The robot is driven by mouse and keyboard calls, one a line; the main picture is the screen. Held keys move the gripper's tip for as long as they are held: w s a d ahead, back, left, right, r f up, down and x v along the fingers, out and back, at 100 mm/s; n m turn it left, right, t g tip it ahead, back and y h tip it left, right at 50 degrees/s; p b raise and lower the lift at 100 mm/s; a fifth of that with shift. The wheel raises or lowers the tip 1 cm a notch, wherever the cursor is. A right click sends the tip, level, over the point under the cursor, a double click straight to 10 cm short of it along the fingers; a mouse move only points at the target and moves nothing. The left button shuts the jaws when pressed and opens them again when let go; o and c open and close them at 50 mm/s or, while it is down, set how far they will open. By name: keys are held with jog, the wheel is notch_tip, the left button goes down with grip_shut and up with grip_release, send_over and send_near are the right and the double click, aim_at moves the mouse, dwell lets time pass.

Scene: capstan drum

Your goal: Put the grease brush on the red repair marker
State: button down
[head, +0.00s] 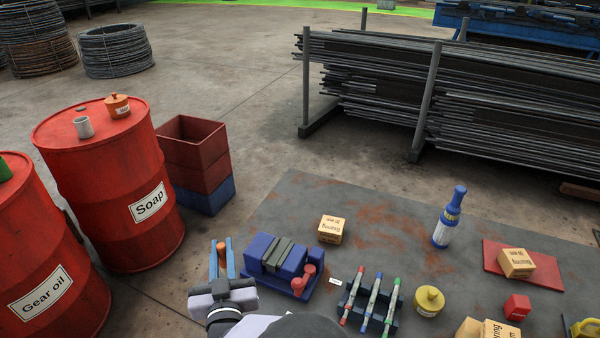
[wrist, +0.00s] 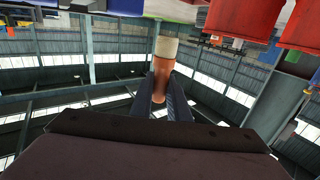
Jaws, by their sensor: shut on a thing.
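My gripper (head: 222,258) is in the lower middle-left of the head view, left of the blue block with grey bars. It is shut on the grease brush (wrist: 164,62), which has an orange handle and a cream end pointing away from me in the wrist view. In the head view only a little orange of the brush (head: 221,247) shows between the blue fingers.
The blue block (head: 263,247) with red knobs stands between my gripper and the pen rack (head: 364,306). A yellow pot (head: 429,300), bearing boxes, a blue bottle (head: 447,222) and a red mat (head: 493,256) stand rightward. Red drums (head: 120,185) stand left.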

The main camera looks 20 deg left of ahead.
aim_at(221, 245)
jog(key=shift+r+p, duration=1.25)
jog(key=shift+r, duration=0.35)
notch_tip(221, 245, down, 4)
jog(key=b, duration=0.4)
jog(key=shift+r, duration=0.1)
jog(key=shift+f+p, duration=0.95)
jog(key=shift+f, duration=3.85)
jog(key=shift+f, duration=0.2)
jog(key=c, duration=1.7)
grip_release()
